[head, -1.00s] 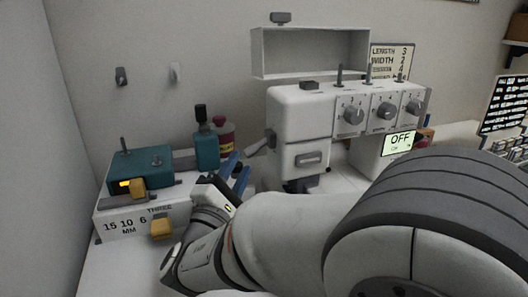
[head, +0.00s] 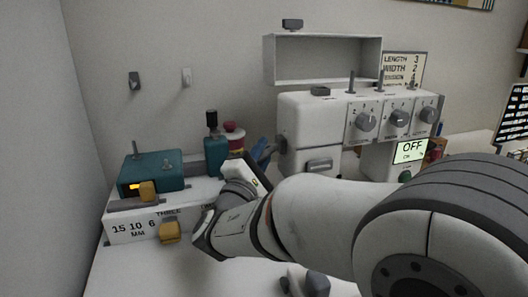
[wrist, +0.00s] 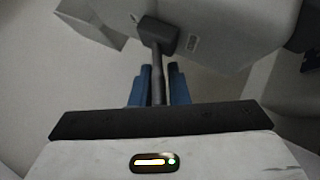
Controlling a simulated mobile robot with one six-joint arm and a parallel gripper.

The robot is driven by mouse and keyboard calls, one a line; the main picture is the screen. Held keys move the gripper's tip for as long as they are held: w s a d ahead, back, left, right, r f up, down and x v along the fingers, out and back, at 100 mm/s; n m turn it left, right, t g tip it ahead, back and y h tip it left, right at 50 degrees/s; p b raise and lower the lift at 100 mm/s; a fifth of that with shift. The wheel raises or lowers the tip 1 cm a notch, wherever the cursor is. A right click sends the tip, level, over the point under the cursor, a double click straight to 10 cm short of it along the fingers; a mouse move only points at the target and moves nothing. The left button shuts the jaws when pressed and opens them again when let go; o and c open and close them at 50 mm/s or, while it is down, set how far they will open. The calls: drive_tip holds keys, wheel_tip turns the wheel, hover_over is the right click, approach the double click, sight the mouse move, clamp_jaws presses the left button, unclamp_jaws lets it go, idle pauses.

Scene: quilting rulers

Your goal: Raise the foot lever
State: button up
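The white sewing machine (head: 300,115) stands at the back of the table. Its dark grey foot lever (wrist: 158,75) juts from the machine's left side in the wrist view, with a thick block where it meets the body. My gripper (wrist: 160,80) has its two blue fingers on either side of the lever's rod. A narrow gap shows between the rod and the right finger, so the fingers look open around it. In the head view the gripper (head: 261,152) is at the machine's left side, and the lever is mostly hidden behind the fingers.
A teal box (head: 155,168) on a white block (head: 120,228) with yellow tabs stands at left. A teal bottle (head: 215,155) and a red-topped container (head: 235,135) stand near my gripper.

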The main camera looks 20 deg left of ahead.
clamp_jaws()
drive_tip(key=shift+w+d, duration=0.1)
drive_tip(key=shift+d, duration=0.1)
drive_tip(key=shift+a, duration=0.2)
drive_tip(key=shift+r+m+g, duration=0.1)
drive_tip(key=shift+m+g, duration=0.2)
drive_tip(key=shift+r+m+g+y+p, duration=0.2)
drive_tip(key=shift+r+m+g, duration=0.4)
drive_tip(key=shift+m+g, duration=0.7)
drive_tip(key=shift+r+m+g+y+p, duration=0.15)
drive_tip(key=shift+r+m+g, duration=0.4)
drive_tip(key=shift+m+g, duration=0.8)
drive_tip(key=shift+r+m+g+y+p, duration=0.1)
drive_tip(key=shift+r+m+g+y, duration=0.15)
drive_tip(key=shift+r+m+g, duration=0.7)
drive_tip(key=shift+f+m+g, duration=0.3)
drive_tip(key=shift+f+m, duration=0.05)
drive_tip(key=shift+m, duration=0.25)
